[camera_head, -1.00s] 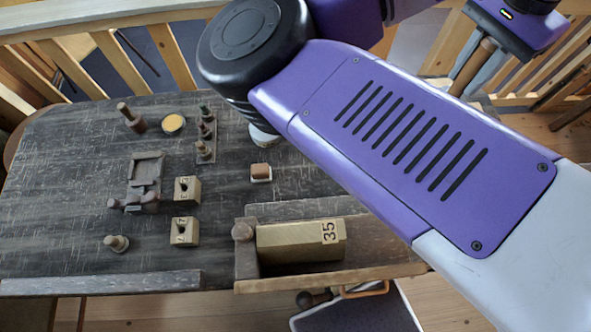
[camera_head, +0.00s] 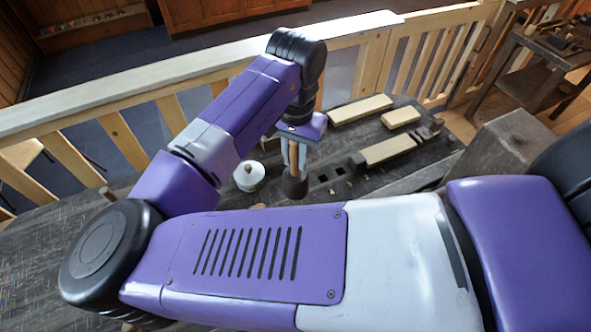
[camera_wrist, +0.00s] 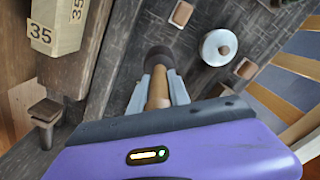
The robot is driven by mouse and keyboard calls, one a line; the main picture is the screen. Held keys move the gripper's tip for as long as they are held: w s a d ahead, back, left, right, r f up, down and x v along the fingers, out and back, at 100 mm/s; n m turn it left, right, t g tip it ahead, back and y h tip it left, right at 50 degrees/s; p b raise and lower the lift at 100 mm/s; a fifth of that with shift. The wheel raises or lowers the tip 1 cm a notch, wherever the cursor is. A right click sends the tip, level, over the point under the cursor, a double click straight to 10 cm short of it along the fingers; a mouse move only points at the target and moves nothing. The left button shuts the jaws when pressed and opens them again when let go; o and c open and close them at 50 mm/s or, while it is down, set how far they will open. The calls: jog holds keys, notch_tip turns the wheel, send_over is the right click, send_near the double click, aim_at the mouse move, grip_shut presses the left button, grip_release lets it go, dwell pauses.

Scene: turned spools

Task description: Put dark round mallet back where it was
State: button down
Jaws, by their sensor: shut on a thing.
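The dark round mallet (camera_head: 295,187) hangs head down from my gripper (camera_head: 293,157) in the head view, its handle upright between the fingers. Its head is over the bench, just right of a white lidded pot (camera_head: 249,179); I cannot tell whether it touches the top. In the wrist view my gripper (camera_wrist: 158,88) is shut on the pale handle, and the dark mallet head (camera_wrist: 159,57) shows beyond the fingertips. No marked place for the mallet can be made out.
The dark bench (camera_head: 40,240) carries pale wooden blocks (camera_head: 360,108) on its far right side. Square holes (camera_head: 322,178) are near the mallet. The wrist view shows a block marked 35 (camera_wrist: 55,22) and the white pot (camera_wrist: 217,46). A railing (camera_head: 110,130) runs behind. My arm hides much of the bench.

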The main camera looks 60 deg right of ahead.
aim_at(297, 172)
jog(key=shift+d+f, duration=0.1)
jog(key=shift+f, duration=2.7)
jog(key=shift+f, duration=0.2)
jog(key=c, duration=1.2)
grip_release()
jog(key=shift+c, duration=0.2)
jog(key=shift+r, duration=0.1)
notch_tip(297, 172, up, 12)
jog(key=shift+r, duration=0.1)
